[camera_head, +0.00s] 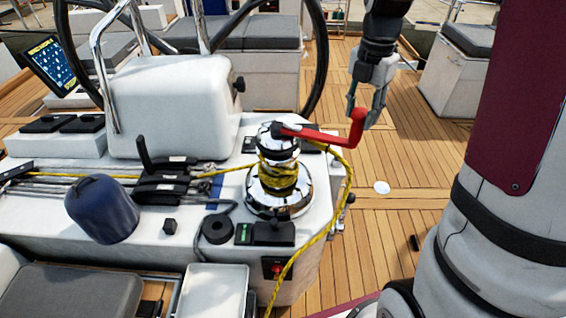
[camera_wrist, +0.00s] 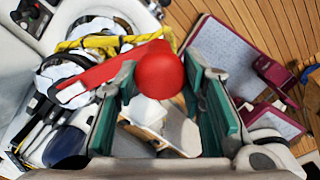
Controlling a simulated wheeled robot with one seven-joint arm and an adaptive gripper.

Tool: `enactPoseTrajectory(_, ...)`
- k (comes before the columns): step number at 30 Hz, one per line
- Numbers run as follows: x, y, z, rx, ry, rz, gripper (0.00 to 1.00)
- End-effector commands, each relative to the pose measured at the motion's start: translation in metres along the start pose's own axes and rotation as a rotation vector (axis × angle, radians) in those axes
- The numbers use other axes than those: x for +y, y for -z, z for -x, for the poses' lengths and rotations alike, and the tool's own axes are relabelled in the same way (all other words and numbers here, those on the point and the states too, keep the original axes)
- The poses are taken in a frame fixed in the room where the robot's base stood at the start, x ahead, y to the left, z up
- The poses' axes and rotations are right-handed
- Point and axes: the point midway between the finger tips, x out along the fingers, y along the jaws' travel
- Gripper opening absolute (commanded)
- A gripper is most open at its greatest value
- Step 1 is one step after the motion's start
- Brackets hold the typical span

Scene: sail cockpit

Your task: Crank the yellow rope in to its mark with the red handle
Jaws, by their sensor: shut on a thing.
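The red handle (camera_head: 318,135) sits on top of the chrome winch (camera_head: 276,205) and sticks out to the right, its upright grip at the outer end. My gripper (camera_head: 366,108) comes from above and is shut on that grip. In the wrist view the red handle (camera_wrist: 105,72) shows its round end between the green finger pads of my gripper (camera_wrist: 162,88). The yellow rope (camera_head: 280,177) is wound around the winch drum. It runs left to the black rope clutches (camera_head: 168,180), and its tail hangs down at right. A blue strip (camera_head: 214,191) lies under the rope between clutches and winch.
A steering wheel (camera_head: 318,60) stands behind a white pedestal (camera_head: 170,95). A dark blue winch cover (camera_head: 101,208) is left of the winch.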

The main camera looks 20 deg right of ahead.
Motion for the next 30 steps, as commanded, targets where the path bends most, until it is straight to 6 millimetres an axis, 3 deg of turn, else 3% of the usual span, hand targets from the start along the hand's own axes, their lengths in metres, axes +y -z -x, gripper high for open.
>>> enactPoseTrajectory(4,-0.005,0.012,0.001,0.002,0.000,-0.051,0.00)
enactPoseTrajectory(16,-0.007,0.015,0.001,0.002,0.001,-0.073,0.00)
enactPoseTrajectory(24,-0.015,0.045,0.002,0.002,0.001,-0.218,0.00)
enactPoseTrajectory(30,-0.017,0.054,0.001,0.001,0.000,-0.274,0.00)
